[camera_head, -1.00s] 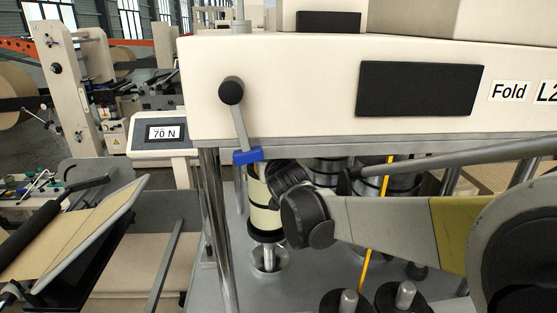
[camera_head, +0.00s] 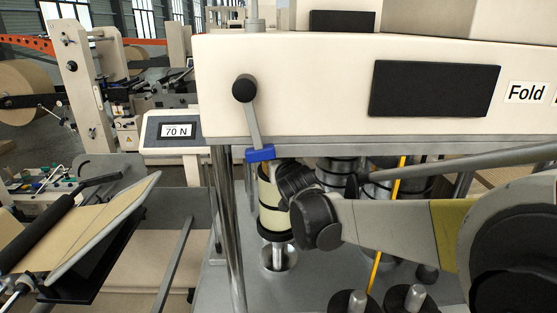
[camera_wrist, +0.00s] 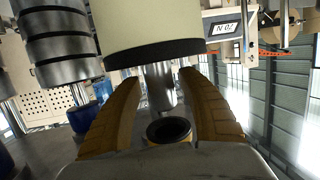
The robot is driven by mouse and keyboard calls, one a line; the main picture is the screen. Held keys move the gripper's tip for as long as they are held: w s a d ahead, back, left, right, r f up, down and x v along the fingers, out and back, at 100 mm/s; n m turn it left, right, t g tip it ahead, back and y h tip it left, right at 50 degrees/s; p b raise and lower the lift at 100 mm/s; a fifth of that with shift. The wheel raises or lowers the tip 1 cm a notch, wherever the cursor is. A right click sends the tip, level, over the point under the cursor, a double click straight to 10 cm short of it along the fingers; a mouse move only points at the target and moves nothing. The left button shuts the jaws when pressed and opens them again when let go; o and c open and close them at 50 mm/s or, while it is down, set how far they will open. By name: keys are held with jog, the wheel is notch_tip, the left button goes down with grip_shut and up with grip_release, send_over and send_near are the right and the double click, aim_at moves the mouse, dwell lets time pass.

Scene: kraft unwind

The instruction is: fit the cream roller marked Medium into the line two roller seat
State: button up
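The cream roller (camera_head: 271,195) stands upright under the machine's overhanging cover in the head view, with dark end bands. Below it, a bright metal shaft (camera_head: 278,257) meets a round opening in the deck. No Medium mark is readable. In the wrist view the roller (camera_wrist: 146,22) fills the top, and its metal shaft (camera_wrist: 160,88) runs between the fingers. My gripper (camera_wrist: 160,85) has its two tan fingers apart, one on each side of the shaft, with narrow gaps showing. A dark-rimmed ring (camera_wrist: 169,130) sits between the fingers near the palm. My arm hides the gripper in the head view.
Banded metal rollers (camera_head: 340,172) stand behind, also in the wrist view (camera_wrist: 55,45). Dark knobs (camera_head: 350,302) and a yellow strip (camera_head: 375,270) are nearby.

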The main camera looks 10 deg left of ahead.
jog(key=shift+s, duration=0.1)
jog(key=v, duration=1.1)
jog(key=shift+s+d+p, duration=0.2)
jog(key=shift+s+p, duration=0.15)
jog(key=shift+p, duration=0.05)
